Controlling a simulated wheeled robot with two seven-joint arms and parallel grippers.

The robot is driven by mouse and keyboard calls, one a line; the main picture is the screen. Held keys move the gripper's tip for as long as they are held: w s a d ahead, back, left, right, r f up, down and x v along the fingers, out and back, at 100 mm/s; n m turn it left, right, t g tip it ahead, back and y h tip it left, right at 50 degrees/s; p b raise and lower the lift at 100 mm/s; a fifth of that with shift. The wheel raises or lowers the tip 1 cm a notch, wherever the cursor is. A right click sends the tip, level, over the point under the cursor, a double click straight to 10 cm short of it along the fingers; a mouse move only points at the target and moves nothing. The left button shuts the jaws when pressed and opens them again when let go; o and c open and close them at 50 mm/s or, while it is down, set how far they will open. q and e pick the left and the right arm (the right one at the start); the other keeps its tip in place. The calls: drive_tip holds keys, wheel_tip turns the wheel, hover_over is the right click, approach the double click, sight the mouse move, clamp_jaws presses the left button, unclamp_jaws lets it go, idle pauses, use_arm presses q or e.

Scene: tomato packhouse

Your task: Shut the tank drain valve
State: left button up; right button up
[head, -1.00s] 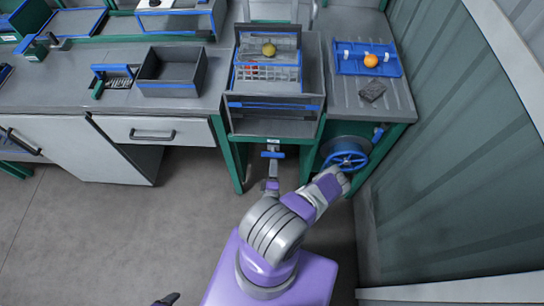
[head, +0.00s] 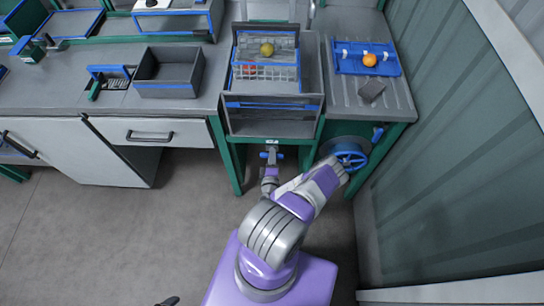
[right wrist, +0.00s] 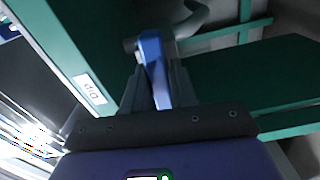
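The drain valve (head: 272,154) sits below the tank (head: 275,123), between the green legs, and has a blue handle. In the right wrist view the blue handle (right wrist: 153,62) lies between the two dark fingers of my right gripper (right wrist: 160,88), which look closed on its sides. A grey pipe part shows behind it. In the head view my right gripper (head: 270,174) is small, just in front of the valve, and my forearm partly hides it. At the bottom edge a small dark tip (head: 168,301) shows, perhaps of my left gripper; its fingers cannot be made out.
A blue handwheel (head: 350,160) stands right of the valve, close beside my right arm's elbow. Green legs (head: 226,155) flank the valve. A wire basket (head: 267,75) with a yellowish fruit is above the tank. Grey floor (head: 120,240) is free at the left.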

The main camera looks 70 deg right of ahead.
clamp_jaws()
drive_tip(key=shift+n+p, duration=0.45)
drive_tip(key=shift+n, duration=0.25)
drive_tip(key=o, duration=0.8)
unclamp_jaws()
drive_tip(key=p+v, duration=0.1)
drive_tip(key=v, duration=0.6)
drive_tip(key=shift+s+a, duration=0.1)
drive_tip(key=shift+a, duration=0.15)
